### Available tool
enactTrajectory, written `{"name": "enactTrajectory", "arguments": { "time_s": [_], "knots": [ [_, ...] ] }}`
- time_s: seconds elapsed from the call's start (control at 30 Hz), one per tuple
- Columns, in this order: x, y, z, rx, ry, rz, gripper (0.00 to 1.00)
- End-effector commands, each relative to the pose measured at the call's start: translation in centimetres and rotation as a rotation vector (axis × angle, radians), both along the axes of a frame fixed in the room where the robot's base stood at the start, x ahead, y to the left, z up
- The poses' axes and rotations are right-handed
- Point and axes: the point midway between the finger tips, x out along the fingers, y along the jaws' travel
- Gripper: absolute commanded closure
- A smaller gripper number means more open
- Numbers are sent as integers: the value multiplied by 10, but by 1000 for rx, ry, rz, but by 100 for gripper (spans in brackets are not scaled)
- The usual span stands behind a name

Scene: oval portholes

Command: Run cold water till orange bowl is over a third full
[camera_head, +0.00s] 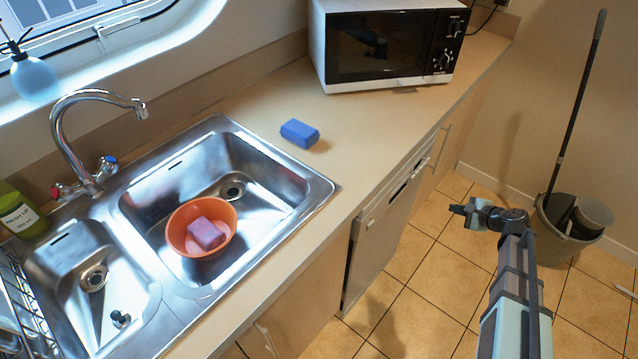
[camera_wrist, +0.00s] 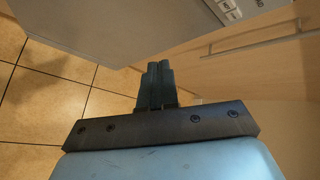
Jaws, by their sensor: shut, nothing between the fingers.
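An orange bowl (camera_head: 178,233) stands in the large basin of the steel sink (camera_head: 262,159) in the head view. A pinkish-purple block, like a sponge, lies in it; I cannot tell whether there is water. The chrome tap (camera_head: 66,128) stands behind the sink with its spout over the large basin. It has a blue-marked handle (camera_head: 110,162) on the right and a red-marked handle (camera_head: 58,191) on the left. No stream shows at the spout. My gripper (camera_head: 456,209) is shut and empty, out over the floor to the right of the counter. Its closed fingers also show in the wrist view (camera_wrist: 158,76).
A blue sponge (camera_head: 299,133) lies on the counter right of the sink. A microwave (camera_head: 388,45) stands at the back. A green bottle (camera_head: 20,212) stands left of the tap. A bucket with a mop (camera_head: 573,216) is on the floor at right. The counter front edge lies between my gripper and the sink.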

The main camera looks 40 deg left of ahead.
Motion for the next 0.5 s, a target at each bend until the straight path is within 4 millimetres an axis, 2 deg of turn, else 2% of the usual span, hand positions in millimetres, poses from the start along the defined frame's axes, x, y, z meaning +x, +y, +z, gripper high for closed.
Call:
{"name": "enactTrajectory", "arguments": {
  "time_s": [0.03,0.1,0.17,0.3,0.43,0.5],
  "knots": [
    [18,12,24,44,-11,-22,100],
    [36,27,57,113,-16,-52,100],
    [50,39,86,172,-19,-76,100],
    [78,68,158,315,-19,-119,100],
    [92,100,227,442,-17,-128,100],
    [91,127,262,500,-22,-109,100]
  ]
}}
